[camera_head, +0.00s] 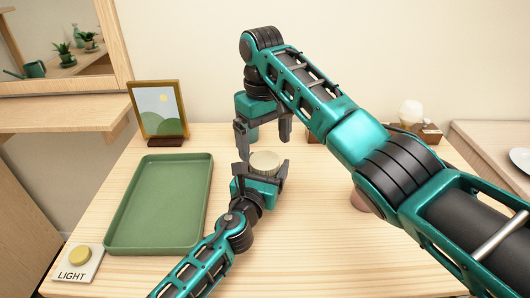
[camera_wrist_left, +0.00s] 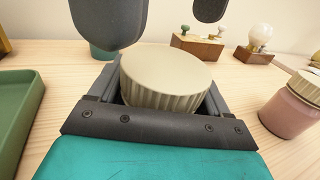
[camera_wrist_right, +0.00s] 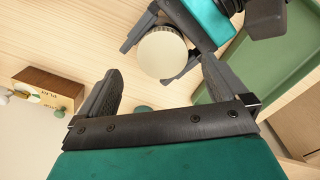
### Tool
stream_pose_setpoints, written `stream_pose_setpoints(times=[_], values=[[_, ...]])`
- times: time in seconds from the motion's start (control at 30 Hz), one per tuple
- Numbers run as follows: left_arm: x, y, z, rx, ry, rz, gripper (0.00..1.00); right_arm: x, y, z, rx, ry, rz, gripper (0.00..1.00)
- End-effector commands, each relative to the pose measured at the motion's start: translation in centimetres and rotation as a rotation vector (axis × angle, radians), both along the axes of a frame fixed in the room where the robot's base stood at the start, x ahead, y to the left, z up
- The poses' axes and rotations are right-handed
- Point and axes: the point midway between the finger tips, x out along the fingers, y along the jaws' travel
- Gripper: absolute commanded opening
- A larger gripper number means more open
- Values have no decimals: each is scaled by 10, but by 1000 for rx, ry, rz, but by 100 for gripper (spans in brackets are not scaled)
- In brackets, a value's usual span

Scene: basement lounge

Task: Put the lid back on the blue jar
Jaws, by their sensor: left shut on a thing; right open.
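A round cream lid with a ribbed rim (camera_head: 265,160) is held level in my left gripper (camera_head: 262,172), above the table. The lid (camera_wrist_left: 165,78) fills the middle of the left wrist view, and its pale flat face (camera_wrist_right: 163,55) shows in the right wrist view. My right gripper (camera_head: 263,130) is open and empty, just behind and above the lid. A small teal shape (camera_wrist_left: 103,53) shows behind the lid in the left wrist view and may be the blue jar, mostly hidden. I cannot make out the jar's mouth in any view.
A green tray (camera_head: 158,246) lies at the left. A picture frame (camera_head: 159,112) stands behind it, and a light button (camera_head: 78,260) is at the front left. A pink jar with a cream lid (camera_wrist_left: 290,108) stands right.

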Motion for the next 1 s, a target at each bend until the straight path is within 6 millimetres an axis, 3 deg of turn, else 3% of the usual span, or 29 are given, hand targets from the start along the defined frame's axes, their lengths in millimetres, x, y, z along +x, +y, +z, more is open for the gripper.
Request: stream_pose_setpoints(times=[0.1, 0.23, 0.63, 0.67, 0.87, 1.0], values=[[1, 2, 0, -1, 3, 4, 0, 0, 2, 21, 0, -6, 7, 100], [1, 3, 0, -2, 5, 6, 0, 0, 2, 34, 0, -6, 10, 100], [1, 4, -1, -2, 8, 9, 0, 0, 2, 42, 0, -6, 13, 100], [1, 4, -1, -2, 8, 9, 79, 0, 2, 42, 0, -6, 13, 100], [1, 4, -2, -1, 9, 9, 98, 0, 2, 42, 0, -7, 13, 100], [1, 4, -2, -1, 10, 9, 100, 0, 2, 42, 0, -7, 13, 100]])
